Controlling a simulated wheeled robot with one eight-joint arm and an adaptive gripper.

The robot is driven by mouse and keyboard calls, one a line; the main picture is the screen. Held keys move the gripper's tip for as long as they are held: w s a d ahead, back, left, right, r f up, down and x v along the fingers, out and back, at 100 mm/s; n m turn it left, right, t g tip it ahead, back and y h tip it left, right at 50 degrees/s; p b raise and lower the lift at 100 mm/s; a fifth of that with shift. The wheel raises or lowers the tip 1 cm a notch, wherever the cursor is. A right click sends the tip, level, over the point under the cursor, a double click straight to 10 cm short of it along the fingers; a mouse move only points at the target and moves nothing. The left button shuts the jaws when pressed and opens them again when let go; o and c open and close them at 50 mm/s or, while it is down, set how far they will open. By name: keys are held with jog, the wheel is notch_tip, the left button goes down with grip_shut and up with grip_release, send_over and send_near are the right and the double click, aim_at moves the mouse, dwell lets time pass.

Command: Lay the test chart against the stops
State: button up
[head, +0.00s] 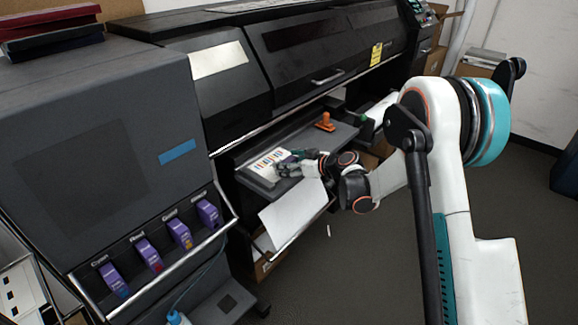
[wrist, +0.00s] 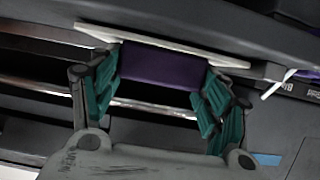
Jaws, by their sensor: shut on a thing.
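The test chart (head: 266,162), a white plate with rows of coloured stripes, is at the left end of the dark tray (head: 338,135) on the printer's front. My gripper (head: 291,163) is at the chart's right side. In the wrist view, my gripper's teal fingers (wrist: 161,72) are closed on both sides of a purple block (wrist: 158,64) at the chart, whose white edge (wrist: 95,33) shows beyond it. The chart looks slightly tilted in the wrist view. I cannot tell whether it touches the tray. The stops cannot be made out.
An orange knob-like piece (head: 325,122) stands on the tray, with a green one (head: 363,113) farther right. White paper (head: 293,212) hangs below the tray. The large printer (head: 300,60) rises behind. Its cartridge cabinet (head: 110,150) is at left, close to the chart.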

jog(key=o, duration=1.1)
jog(key=shift+f, duration=0.15)
